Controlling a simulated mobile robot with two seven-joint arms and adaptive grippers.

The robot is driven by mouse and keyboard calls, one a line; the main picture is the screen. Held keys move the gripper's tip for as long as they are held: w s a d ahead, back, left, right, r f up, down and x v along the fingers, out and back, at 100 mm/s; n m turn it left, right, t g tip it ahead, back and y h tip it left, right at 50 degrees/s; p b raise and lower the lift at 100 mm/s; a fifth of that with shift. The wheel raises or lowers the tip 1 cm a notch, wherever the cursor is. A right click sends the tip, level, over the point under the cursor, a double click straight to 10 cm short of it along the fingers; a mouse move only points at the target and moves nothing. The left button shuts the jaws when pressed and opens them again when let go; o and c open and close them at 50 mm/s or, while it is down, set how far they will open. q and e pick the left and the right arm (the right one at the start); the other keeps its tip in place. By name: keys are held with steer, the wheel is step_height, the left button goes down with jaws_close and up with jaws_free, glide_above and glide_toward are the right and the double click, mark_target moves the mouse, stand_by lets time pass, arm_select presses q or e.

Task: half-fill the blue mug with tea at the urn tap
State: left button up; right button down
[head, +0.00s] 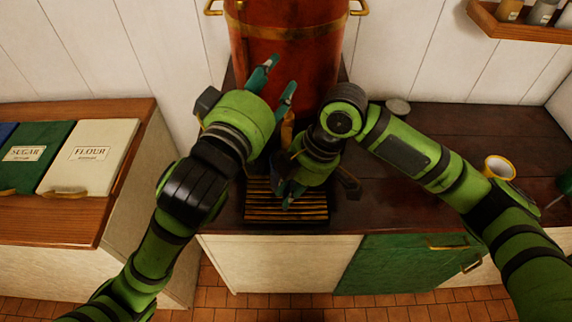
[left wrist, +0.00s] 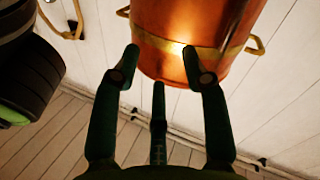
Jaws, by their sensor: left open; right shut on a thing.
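The copper urn (head: 285,50) stands at the back of the counter, and its brass tap (head: 287,130) shows partly between my arms. My left gripper (head: 275,78) is open and empty in front of the urn, above the tap. In the left wrist view the urn (left wrist: 190,40) appears beyond its spread fingers (left wrist: 160,55). My right gripper (head: 290,193) is low, below the tap and over the slatted drip tray (head: 262,212). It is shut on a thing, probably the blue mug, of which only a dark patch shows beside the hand. The mug's inside and any tea are hidden.
A yellow mug (head: 498,168) stands on the dark counter (head: 425,190) at the right. A small grey round thing (head: 397,107) is near the wall. Sugar (head: 30,155) and flour (head: 90,155) bins are at the left. A jar shelf (head: 520,28) hangs top right.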

arm_select(q)
steer(key=shift+s+d, duration=0.1)
steer(key=shift+s, duration=0.05)
arm_select(e)
steer(key=s+d, duration=0.3)
steer(key=s, duration=0.3)
